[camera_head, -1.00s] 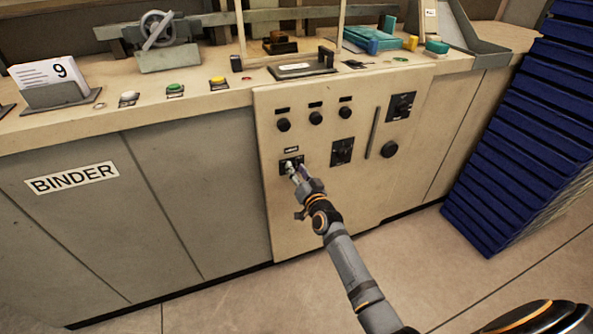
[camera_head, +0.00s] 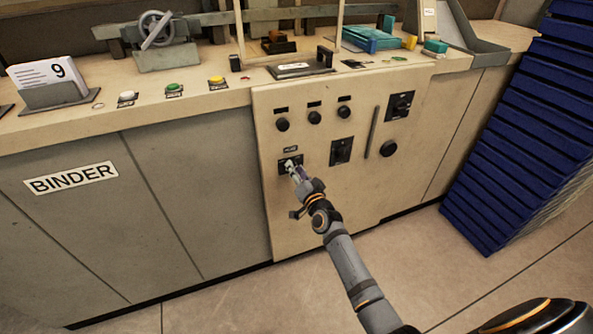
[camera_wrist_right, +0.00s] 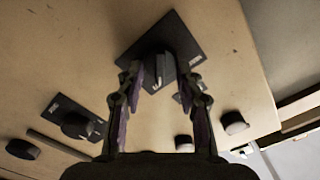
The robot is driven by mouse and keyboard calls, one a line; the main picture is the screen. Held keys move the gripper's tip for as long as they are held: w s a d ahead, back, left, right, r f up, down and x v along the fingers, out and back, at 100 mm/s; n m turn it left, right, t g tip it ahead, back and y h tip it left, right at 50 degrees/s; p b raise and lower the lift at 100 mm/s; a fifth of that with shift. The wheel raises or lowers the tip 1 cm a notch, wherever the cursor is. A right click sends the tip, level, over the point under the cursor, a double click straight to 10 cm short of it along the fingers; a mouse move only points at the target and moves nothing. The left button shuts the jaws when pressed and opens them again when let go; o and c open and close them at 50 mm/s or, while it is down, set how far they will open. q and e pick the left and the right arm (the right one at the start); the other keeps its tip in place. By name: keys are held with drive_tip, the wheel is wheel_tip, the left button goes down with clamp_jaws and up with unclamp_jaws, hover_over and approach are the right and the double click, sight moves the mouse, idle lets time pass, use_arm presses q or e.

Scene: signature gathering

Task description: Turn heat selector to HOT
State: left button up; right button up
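A cream control panel (camera_head: 325,185) on the binder machine carries several dark knobs and square selector plates. My right gripper (camera_head: 293,168) is at the lower-left selector plate (camera_head: 284,165), below a small label (camera_head: 290,149) too small to read. In the right wrist view the dark plate (camera_wrist_right: 187,35) carries a raised selector knob (camera_wrist_right: 165,68). The fingers of my right gripper (camera_wrist_right: 162,84) stand apart, one on each side of the knob; I cannot tell whether they touch it. The knob's pointed setting is not readable. My left gripper is out of view.
Another selector plate (camera_head: 341,151) is just right of the gripper, with a vertical slot (camera_head: 371,132), a round knob (camera_head: 388,149) and an upper-right selector (camera_head: 399,106) beyond. Small knobs sit above. A stack of blue crates (camera_head: 520,130) stands at the right.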

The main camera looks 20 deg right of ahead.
drive_tip(key=o, duration=0.4)
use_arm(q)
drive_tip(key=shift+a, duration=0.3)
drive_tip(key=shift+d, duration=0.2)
use_arm(e)
drive_tip(key=s, duration=1.2)
drive_tip(key=shift+d, duration=0.15)
drive_tip(key=shift+f, duration=0.1)
